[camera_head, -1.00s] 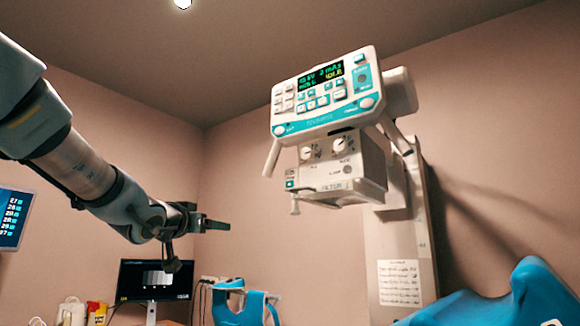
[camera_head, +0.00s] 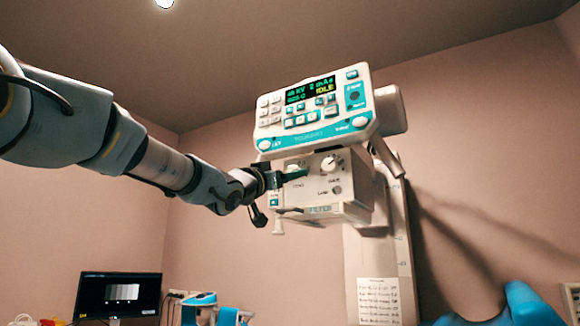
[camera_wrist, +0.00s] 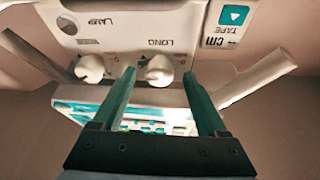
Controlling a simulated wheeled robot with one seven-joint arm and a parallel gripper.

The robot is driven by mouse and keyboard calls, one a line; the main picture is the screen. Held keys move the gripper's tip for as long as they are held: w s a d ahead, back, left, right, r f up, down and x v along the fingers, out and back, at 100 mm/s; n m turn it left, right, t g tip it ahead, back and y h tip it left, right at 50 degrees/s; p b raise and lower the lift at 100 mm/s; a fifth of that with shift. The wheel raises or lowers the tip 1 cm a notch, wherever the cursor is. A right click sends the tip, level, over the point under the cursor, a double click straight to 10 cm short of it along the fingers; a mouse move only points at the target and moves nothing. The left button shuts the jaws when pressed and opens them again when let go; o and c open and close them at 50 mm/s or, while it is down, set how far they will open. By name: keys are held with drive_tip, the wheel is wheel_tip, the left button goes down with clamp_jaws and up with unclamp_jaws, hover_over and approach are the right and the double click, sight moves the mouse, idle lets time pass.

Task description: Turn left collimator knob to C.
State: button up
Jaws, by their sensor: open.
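The white collimator box (camera_head: 340,190) hangs under the control console. The left collimator knob is hidden behind my gripper (camera_head: 292,176) in the head view. In the wrist view, which is upside down, this white knob (camera_wrist: 159,70) is beside the label LONG. My open gripper (camera_wrist: 158,76) has one green finger on each side of it in the picture. I cannot tell whether the fingertips reach around the knob or touch it. The right knob (camera_head: 331,163) is in plain view; in the wrist view it (camera_wrist: 89,68) lies left of the fingers. The knob's setting is not readable.
The console (camera_head: 315,110), its display reading IDLE, overhangs the knobs. A lamp button (camera_wrist: 67,25) and a tape label (camera_wrist: 234,16) are on the collimator. A pale handle (camera_wrist: 255,78) sticks out right of the fingers. A monitor (camera_head: 118,295) stands low at left.

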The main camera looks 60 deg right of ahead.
drive_tip(key=shift+x, duration=0.85)
drive_tip(key=shift+c, duration=0.3)
clamp_jaws()
